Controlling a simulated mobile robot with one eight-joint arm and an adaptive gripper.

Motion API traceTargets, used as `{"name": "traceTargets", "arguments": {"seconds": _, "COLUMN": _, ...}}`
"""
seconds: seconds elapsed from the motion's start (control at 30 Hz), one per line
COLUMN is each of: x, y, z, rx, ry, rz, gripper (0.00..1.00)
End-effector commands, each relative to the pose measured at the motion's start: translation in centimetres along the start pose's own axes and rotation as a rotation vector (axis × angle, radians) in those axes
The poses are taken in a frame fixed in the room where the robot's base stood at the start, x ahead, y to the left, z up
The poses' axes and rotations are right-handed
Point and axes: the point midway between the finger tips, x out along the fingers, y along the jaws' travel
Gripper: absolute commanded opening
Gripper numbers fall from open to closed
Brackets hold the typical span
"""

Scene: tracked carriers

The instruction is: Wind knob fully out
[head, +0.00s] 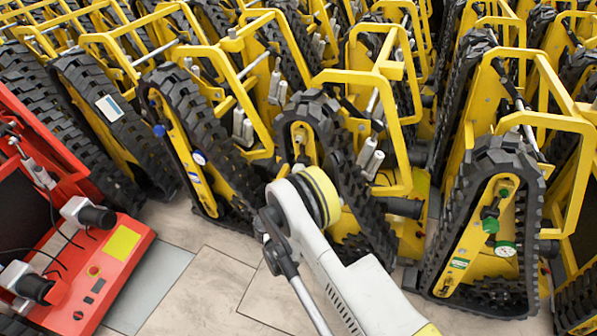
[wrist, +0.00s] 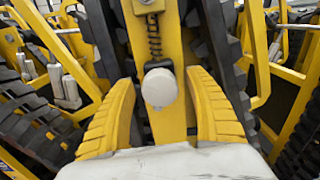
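A pale grey round knob (wrist: 160,88) sits on the yellow frame plate (wrist: 168,120) of a tracked carrier in the wrist view. A coil spring (wrist: 154,38) on a rod lies just above it. My gripper (wrist: 160,76) is open, with one ribbed yellow finger on each side of the knob. Gaps show between both fingers and the knob, so they look apart from it. In the head view my white arm reaches to a carrier track (head: 335,130) in the middle. I cannot make out the fingers or this knob there.
Another at left has a blue knob (head: 159,131). A red machine (head: 120,265) stands at lower left. Bare floor tiles (head: 215,290) show at the front.

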Motion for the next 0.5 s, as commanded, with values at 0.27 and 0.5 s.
{"name": "traceTargets", "arguments": {"seconds": 0.27, "x": 0.0, "y": -0.3, "z": 1.9, "rx": 0.000, "ry": 0.000, "rz": 0.000, "gripper": 0.64}}
{"name": "traceTargets", "arguments": {"seconds": 0.5, "x": 0.0, "y": -1.1, "z": 6.8, "rx": 0.000, "ry": 0.000, "rz": 0.000, "gripper": 0.64}}
